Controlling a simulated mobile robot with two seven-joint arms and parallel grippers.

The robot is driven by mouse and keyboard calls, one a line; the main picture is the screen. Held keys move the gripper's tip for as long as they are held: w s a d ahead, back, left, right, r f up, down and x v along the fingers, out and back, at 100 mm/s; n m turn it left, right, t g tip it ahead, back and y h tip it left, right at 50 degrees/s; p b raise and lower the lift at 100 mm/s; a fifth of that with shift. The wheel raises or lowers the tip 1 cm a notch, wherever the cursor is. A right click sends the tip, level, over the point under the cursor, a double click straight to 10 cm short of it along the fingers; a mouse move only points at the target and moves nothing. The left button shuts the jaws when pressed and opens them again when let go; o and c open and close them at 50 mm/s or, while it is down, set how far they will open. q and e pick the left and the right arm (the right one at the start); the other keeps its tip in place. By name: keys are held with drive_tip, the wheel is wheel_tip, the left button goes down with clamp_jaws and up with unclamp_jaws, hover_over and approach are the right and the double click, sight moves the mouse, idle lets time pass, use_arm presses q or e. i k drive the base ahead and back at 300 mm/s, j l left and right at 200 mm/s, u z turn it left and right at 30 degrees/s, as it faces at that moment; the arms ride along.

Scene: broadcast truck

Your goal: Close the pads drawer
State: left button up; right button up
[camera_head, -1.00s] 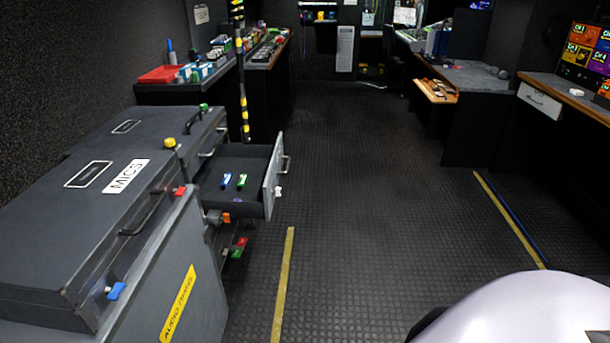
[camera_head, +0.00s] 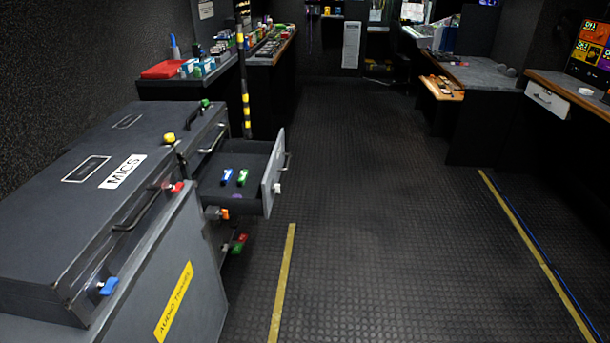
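One drawer (camera_head: 272,172) stands pulled out of the grey cabinet at the left, its front facing right with a handle (camera_head: 286,166) on it. A blue item (camera_head: 226,175) and a green item (camera_head: 242,177) lie inside. I cannot read a pads label on it. Another drawer (camera_head: 545,99), with a pale front and a handle, shows under the right-hand desk; its label is too small to read. Neither gripper is in view.
A grey case marked MICS (camera_head: 75,190) sits on the cabinet marked AUDIO TAPES (camera_head: 175,300). A wooden tray or drawer (camera_head: 441,88) juts from the desk at the back right. A striped pole (camera_head: 245,95) stands behind the open drawer. The middle floor (camera_head: 370,210) is clear.

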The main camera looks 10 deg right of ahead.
sight(264, 160)
drive_tip(key=i+l+u, duration=0.4)
drive_tip(key=i+l, duration=0.15)
drive_tip(key=i, duration=0.4)
drive_tip(key=i+l+u, duration=0.35)
drive_tip(key=i+l, duration=0.45)
drive_tip(key=i, duration=0.15)
